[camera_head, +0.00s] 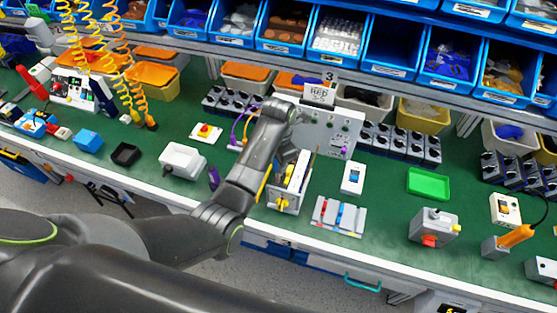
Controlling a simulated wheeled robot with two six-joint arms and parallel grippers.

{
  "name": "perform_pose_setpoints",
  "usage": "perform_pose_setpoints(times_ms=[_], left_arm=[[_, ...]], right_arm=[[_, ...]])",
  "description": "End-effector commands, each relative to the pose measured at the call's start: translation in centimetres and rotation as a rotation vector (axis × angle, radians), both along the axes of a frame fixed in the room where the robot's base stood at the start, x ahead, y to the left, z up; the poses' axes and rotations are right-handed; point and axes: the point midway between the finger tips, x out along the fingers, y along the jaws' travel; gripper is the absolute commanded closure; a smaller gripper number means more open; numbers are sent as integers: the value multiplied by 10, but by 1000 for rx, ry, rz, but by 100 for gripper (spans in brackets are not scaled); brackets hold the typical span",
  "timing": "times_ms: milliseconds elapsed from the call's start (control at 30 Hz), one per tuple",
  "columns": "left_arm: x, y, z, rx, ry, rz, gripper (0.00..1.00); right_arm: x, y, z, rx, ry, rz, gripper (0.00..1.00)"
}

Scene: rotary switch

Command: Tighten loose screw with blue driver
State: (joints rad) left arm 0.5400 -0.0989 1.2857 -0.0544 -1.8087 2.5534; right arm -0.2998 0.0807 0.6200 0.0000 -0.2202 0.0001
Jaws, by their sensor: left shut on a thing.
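I cannot clearly pick out the blue driver or the loose screw. A dark purple-blue object (214,178) stands near the front edge, left of the switch unit, partly beside my arm. My right gripper is not in view.
A grey test panel (343,128) marked 3 stands behind the switch unit. A green tray (428,184) is farther right. Green bench top (385,205) between is clear.

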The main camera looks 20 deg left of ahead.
Motion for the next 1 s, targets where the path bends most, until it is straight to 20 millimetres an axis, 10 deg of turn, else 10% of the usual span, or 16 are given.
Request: perform_pose_setpoints(times_ms=[333,1000], left_arm=[[0,0,-4,0,1,-53,100],[-1,-1,-5,1,1,-697,100]], right_arm=[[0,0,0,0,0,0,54],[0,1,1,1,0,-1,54]])
